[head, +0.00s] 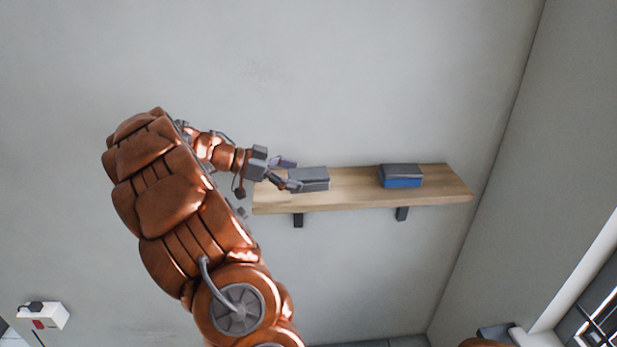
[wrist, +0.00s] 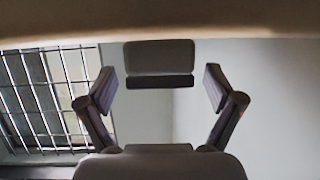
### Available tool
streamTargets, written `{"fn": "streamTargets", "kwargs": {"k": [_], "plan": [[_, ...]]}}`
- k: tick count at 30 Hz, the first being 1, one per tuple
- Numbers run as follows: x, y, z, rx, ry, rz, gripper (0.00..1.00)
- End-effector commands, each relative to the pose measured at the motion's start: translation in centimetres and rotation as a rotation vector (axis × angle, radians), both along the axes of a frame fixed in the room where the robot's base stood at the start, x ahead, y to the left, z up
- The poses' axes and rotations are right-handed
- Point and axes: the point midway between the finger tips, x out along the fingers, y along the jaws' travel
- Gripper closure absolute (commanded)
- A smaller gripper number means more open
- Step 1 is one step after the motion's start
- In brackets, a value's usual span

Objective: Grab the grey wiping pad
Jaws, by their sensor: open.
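The grey wiping pad (head: 312,178) lies on the left part of a wooden wall shelf in the head view. My gripper (head: 289,174) is open and empty at the pad's left end in the head view. In the wrist view the two fingers of my gripper (wrist: 160,85) stand wide apart, with clear space on both sides of the pad. I cannot tell whether a finger touches it.
A second block, blue with a grey top (head: 402,177), lies farther right on the wooden shelf (head: 355,190), with bare wood between the two. The shelf hangs on a grey wall. A barred window (wrist: 45,90) shows at left in the wrist view.

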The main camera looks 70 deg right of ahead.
Motion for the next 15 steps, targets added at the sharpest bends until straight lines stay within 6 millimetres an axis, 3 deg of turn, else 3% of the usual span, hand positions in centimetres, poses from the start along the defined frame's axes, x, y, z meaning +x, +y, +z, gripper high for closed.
{"fn": "streamTargets", "kwargs": {"k": [8, 15], "plan": [[-0.43, -0.28, -0.28, -0.001, -0.002, 0.002, 0.08], [-0.46, -0.26, -0.27, 0.000, -0.001, 0.002, 0.31]]}}
